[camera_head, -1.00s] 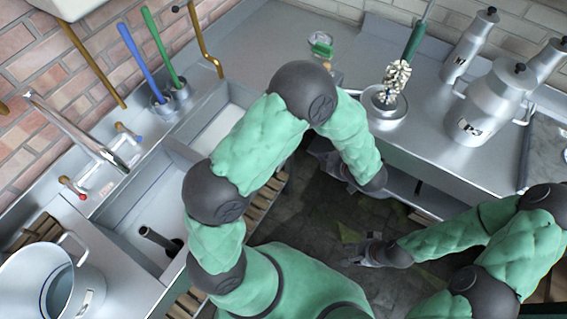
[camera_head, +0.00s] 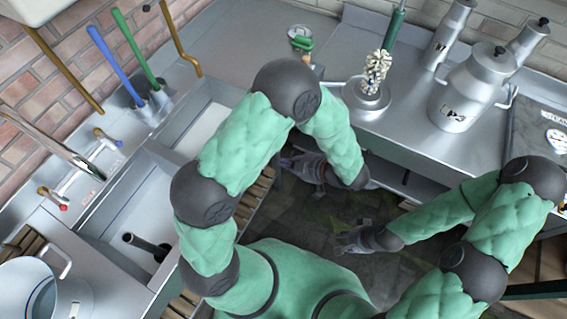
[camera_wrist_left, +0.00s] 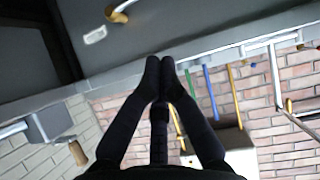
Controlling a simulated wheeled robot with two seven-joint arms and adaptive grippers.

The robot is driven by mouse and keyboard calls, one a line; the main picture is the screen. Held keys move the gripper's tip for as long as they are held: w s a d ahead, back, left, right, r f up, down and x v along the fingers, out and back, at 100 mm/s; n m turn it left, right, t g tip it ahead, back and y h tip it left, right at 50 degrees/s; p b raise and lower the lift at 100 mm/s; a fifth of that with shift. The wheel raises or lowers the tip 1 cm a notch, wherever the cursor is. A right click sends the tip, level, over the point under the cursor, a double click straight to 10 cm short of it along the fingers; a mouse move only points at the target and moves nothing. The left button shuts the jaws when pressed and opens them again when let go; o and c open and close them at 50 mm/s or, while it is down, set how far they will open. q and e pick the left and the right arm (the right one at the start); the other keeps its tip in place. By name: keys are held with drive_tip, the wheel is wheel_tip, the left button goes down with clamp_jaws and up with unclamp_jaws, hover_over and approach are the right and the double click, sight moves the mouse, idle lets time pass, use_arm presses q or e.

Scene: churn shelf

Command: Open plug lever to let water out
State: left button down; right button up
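A double metal sink (camera_head: 130,215) lies on the left in the head view. A dark tube (camera_head: 146,243) slants from the drain area of its nearer basin; I cannot tell whether it is the plug lever. My left gripper (camera_head: 302,168) is over the floor, right of the sink and partly hidden by my arm. In the left wrist view its dark fingers (camera_wrist_left: 160,64) meet at the tips with nothing between them. My right gripper (camera_head: 352,240) hangs over the floor, away from the sink; its finger opening is unclear.
Taps (camera_head: 52,197) stand behind the sink, near blue and green handled brushes (camera_head: 118,68). A metal bucket (camera_head: 25,290) stands at lower left. A curved wooden handle (camera_wrist_left: 120,14) shows in the left wrist view.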

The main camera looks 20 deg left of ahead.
use_arm(q)
drive_tip(key=d+f+b+x, duration=0.1)
drive_tip(key=b+x, duration=0.4)
drive_tip(key=x, duration=0.6)
drive_tip(key=shift+d+f, duration=0.25)
drive_tip(key=shift+f, duration=0.4)
drive_tip(key=shift+w, duration=0.1)
